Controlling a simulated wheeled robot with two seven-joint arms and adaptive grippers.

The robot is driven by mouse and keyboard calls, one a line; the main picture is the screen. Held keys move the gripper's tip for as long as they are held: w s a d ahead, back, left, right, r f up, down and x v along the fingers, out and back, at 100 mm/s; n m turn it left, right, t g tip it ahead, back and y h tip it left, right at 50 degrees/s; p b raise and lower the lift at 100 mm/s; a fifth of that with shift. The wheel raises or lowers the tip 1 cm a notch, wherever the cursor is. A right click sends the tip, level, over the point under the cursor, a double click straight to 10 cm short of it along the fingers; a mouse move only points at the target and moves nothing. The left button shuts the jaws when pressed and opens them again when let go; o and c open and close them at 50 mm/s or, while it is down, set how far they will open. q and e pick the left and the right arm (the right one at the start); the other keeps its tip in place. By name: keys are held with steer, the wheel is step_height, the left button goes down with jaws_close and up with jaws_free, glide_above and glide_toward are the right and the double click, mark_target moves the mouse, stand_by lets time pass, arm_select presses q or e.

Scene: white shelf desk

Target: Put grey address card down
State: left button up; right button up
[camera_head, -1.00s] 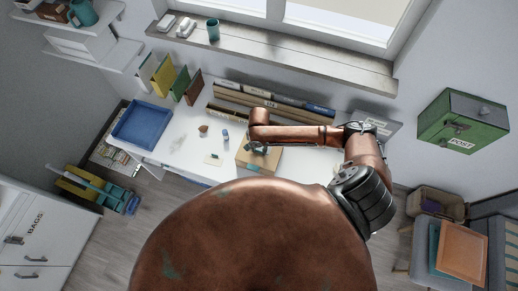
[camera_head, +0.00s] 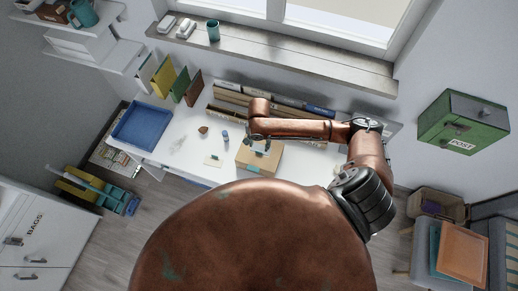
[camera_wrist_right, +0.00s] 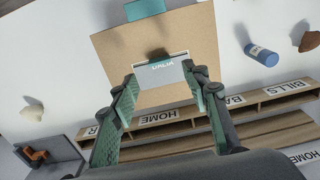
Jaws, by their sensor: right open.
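The grey address card (camera_wrist_right: 170,74) lies on top of the cardboard box (camera_wrist_right: 205,35), with its pale lettering partly visible in the right wrist view. The box (camera_head: 270,159) stands on the white desk (camera_head: 190,155) in the head view. My right gripper (camera_wrist_right: 159,74) is open, with one green-padded finger on each side of the card. In the head view my right gripper (camera_head: 259,143) is just above the box top; any contact with the card is hard to tell. My left gripper is not in view.
Labelled slots (camera_wrist_right: 250,108) run along the back of the desk. A blue tray (camera_head: 141,125) and upright coloured folders (camera_head: 180,84) are at left. A green post box (camera_head: 463,122) hangs at right.

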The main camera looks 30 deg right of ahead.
mark_target(259, 152)
step_height(259, 152, up, 6)
steer(key=shift+f, duration=0.1)
steer(key=shift+s, duration=0.1)
stand_by(0.6)
